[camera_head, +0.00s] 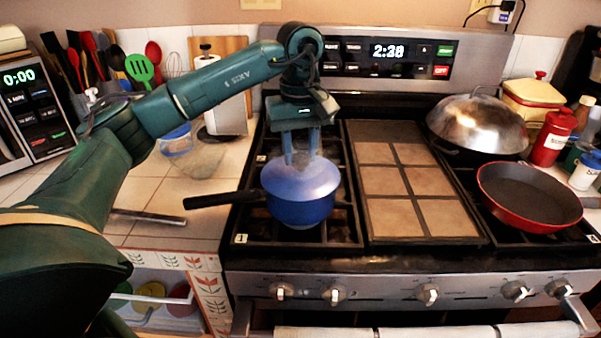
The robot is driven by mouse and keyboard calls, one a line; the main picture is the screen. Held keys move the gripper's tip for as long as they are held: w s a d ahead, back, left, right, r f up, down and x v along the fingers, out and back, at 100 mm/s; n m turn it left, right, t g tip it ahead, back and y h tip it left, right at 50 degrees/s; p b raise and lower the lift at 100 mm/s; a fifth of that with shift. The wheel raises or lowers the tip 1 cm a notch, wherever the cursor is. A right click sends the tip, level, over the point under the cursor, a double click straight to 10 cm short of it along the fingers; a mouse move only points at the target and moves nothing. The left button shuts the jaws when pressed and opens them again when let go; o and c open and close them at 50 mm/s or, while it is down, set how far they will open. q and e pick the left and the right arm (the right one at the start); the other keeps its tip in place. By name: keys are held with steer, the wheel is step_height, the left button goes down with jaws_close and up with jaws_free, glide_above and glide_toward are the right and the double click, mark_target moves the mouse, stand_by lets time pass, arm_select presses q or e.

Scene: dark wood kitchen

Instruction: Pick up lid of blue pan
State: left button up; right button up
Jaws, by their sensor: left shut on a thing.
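The blue pan (300,211) stands on the left front burner of the stove, its black handle (222,200) pointing left. Its pale blue lid (301,177) sits on top of the pan, and I see no clear gap between them. My left gripper (301,158) points straight down over the middle of the lid. Its two fingers are closed around the lid's knob, which is mostly hidden between them. My right gripper is not in view.
A red pan (528,197) and a pan with a domed metal lid (478,122) stand on the right burners. A tiled griddle (405,180) fills the stove's middle. A clear container with blue trim (176,140) and utensils stand on the left counter.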

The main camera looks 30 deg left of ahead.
mark_target(299, 155)
arm_select(q)
jaws_close()
steer(key=shift+r, duration=0.15)
step_height(299, 155, up, 10)
steer(key=p, duration=0.1)
steer(key=shift+p, duration=0.35)
